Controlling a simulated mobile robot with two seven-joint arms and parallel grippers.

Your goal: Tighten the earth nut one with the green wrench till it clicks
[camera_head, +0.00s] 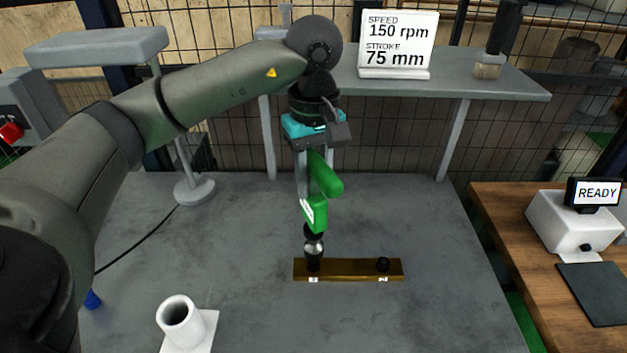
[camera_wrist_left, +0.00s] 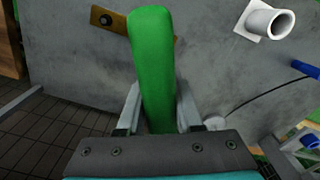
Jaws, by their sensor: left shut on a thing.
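My left gripper (camera_head: 318,170) is shut on the green wrench (camera_head: 318,205) above the grey table. The wrench hangs below the jaws, with its dark and silver socket end (camera_head: 314,245) down at the left nut of the brass bar (camera_head: 348,270), marked 1. That nut is hidden under the socket; whether it is fully seated I cannot tell. The second nut (camera_head: 383,264), marked 2, stands bare on the right of the bar. In the left wrist view the green wrench (camera_wrist_left: 153,65) lies between the fingers and covers part of the bar (camera_wrist_left: 112,20). My right gripper is not in view.
A white tube holder (camera_head: 180,320) stands at the front left, with a blue item (camera_head: 92,299) near it. A shelf (camera_head: 470,85) with a speed sign (camera_head: 398,42) runs behind. A white device reading READY (camera_head: 575,220) sits on the wooden table at right. The grey table right of the bar is clear.

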